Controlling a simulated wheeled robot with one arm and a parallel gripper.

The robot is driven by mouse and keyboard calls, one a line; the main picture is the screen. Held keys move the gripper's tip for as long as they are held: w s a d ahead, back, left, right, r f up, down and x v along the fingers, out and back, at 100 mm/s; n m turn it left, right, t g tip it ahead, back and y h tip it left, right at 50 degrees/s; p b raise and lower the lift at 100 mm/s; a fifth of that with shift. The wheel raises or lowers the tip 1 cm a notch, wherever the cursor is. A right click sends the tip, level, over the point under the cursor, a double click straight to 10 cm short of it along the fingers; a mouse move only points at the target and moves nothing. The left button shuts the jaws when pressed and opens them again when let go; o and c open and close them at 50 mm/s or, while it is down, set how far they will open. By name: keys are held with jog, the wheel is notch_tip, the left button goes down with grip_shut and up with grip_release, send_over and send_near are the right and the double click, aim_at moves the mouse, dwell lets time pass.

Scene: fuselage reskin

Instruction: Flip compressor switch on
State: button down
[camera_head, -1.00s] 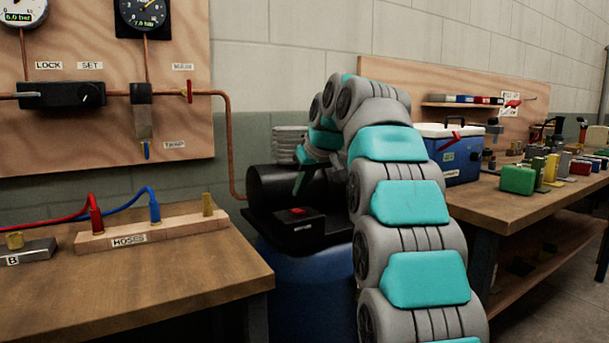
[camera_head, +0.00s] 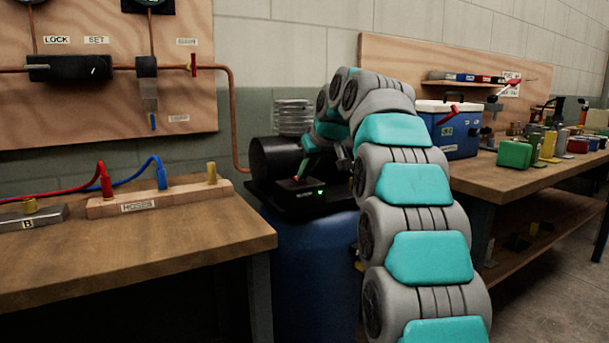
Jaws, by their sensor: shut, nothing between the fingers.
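The compressor stands between the two benches, with a blue tank (camera_head: 305,265) and a black cylindrical motor (camera_head: 272,158) on top. Its black switch box (camera_head: 300,198) sits on the top plate, and a small green light (camera_head: 320,193) glows on the box's front. The red switch (camera_head: 296,180) on top of the box is mostly hidden by my gripper. My gripper (camera_head: 300,175) is shut and empty, pointing down with its tip at the switch. I cannot tell whether the tip still touches it.
The left bench (camera_head: 150,240) holds a wooden hose block (camera_head: 150,200) with red and blue hoses. A copper pipe (camera_head: 233,120) runs down from the wall panel to the compressor. A blue cooler (camera_head: 445,135) and several small blocks stand on the right bench (camera_head: 500,182).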

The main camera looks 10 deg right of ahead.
jog(key=shift+r, duration=0.1)
jog(key=shift+r+p, duration=0.75)
jog(key=shift+r, duration=0.05)
jog(key=shift+s+r, duration=0.1)
jog(key=shift+r, duration=0.35)
jog(key=v, duration=1.2)
jog(key=shift+s+p, duration=0.15)
jog(key=shift+p, duration=0.2)
